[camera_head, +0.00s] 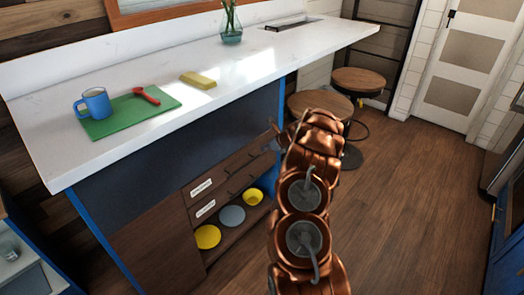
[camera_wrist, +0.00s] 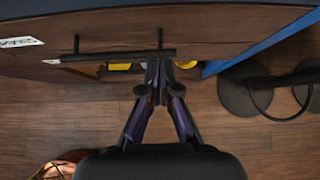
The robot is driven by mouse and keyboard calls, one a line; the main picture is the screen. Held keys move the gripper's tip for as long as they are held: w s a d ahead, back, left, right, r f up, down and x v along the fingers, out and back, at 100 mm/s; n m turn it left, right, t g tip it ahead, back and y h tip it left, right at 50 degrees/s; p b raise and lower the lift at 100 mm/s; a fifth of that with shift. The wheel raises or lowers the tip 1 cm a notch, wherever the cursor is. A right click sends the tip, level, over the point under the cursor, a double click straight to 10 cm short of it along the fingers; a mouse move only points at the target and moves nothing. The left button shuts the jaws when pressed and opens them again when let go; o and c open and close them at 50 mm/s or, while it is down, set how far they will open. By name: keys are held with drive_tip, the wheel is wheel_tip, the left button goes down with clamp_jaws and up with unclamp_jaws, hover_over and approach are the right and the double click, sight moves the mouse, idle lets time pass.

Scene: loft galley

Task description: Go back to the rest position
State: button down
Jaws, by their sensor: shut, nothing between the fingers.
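My gripper (camera_wrist: 160,72) is shut and empty, its two dark fingers meeting at the tips in the wrist view. It lies across the picture near the right end of a black drawer handle (camera_wrist: 115,56); I cannot tell whether they touch. In the head view my copper-coloured arm reaches up in front of the island's right end, and the gripper is mostly hidden behind it. The upper drawer (camera_head: 228,177) and lower drawer (camera_head: 233,192) with white labels look shut.
The white counter (camera_head: 140,62) holds a blue mug (camera_head: 96,103), a red spoon-like item (camera_head: 146,96) on a green board (camera_head: 120,124), a yellow block (camera_head: 198,80) and a glass vase (camera_head: 231,28). Yellow and grey dishes (camera_head: 232,216) sit on the low shelf. Stools (camera_head: 320,104) stand behind. Floor (camera_head: 410,210) at right is clear.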

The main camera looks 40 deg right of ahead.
drive_tip(key=shift+v, duration=2.5)
drive_tip(key=a+r+n+g+y, duration=0.15)
drive_tip(key=a+r+n, duration=0.4)
drive_tip(key=a, duration=0.55)
drive_tip(key=a+r+n+g+y, duration=0.15)
drive_tip(key=a+r+n, duration=0.25)
drive_tip(key=a+r, duration=0.5)
drive_tip(key=s+a+r+n+g+y+p, duration=0.1)
drive_tip(key=s+a+r+n, duration=0.1)
drive_tip(key=s+a+n, duration=0.45)
drive_tip(key=s+a+r+n+g, duration=0.15)
drive_tip(key=s+a, duration=0.25)
drive_tip(key=a, duration=0.6)
drive_tip(key=s+a+r+n+g+h+p, duration=0.15)
drive_tip(key=s+a+n, duration=0.25)
drive_tip(key=s, duration=0.5)
drive_tip(key=s+a+r+n+g+h, duration=0.15)
drive_tip(key=s+a+n, duration=0.3)
drive_tip(key=s, duration=0.45)
drive_tip(key=s+d+n+g+h, duration=0.1)
drive_tip(key=s+d+n, duration=0.1)
drive_tip(key=s, duration=0.8)
drive_tip(key=s+d+n+g+h+p, duration=0.1)
drive_tip(key=s+d+n+h, duration=0.1)
drive_tip(key=s+n, duration=0.3)
drive_tip(key=shift+s+d+r, duration=0.15)
drive_tip(key=shift+s+d, duration=0.4)
drive_tip(key=shift+s, duration=1.8)
